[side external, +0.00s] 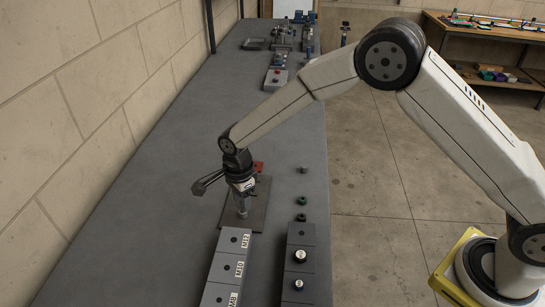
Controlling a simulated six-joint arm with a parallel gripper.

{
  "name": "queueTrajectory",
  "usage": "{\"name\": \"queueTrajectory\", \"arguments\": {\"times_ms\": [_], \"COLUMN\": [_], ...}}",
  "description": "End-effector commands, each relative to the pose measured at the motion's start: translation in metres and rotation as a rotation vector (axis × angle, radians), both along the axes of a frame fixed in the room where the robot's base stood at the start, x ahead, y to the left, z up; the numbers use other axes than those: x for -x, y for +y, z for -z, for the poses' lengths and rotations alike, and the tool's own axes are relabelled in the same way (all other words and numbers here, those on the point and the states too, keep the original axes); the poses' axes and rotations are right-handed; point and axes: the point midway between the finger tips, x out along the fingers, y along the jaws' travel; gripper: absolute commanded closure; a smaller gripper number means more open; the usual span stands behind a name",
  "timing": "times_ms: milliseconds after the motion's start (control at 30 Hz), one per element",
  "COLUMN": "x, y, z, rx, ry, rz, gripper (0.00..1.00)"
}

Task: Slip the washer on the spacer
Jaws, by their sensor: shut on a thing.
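My gripper (242,207) points down, low over a dark flat plate (262,196) in the middle of the bench. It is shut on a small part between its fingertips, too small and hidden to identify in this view. I cannot tell whether that part touches anything below. I cannot tell which piece is the washer or the spacer.
Grey blocks marked M12, M10 and M8 (231,265) stand in front of the plate. A darker block with round knobs (301,269) stands to their right. Fixtures (276,80) stand farther back. A wall borders the bench's left.

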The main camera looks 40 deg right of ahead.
Motion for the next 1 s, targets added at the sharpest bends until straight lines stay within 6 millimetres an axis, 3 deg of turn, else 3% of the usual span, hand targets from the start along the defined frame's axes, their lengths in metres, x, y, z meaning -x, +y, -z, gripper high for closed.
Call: {"name": "queueTrajectory", "arguments": {"times_ms": [1000], "x": [0.000], "y": [0.000], "z": [0.022], "rx": [0.000], "ry": [0.000], "rz": [0.000], "gripper": [1.00]}}
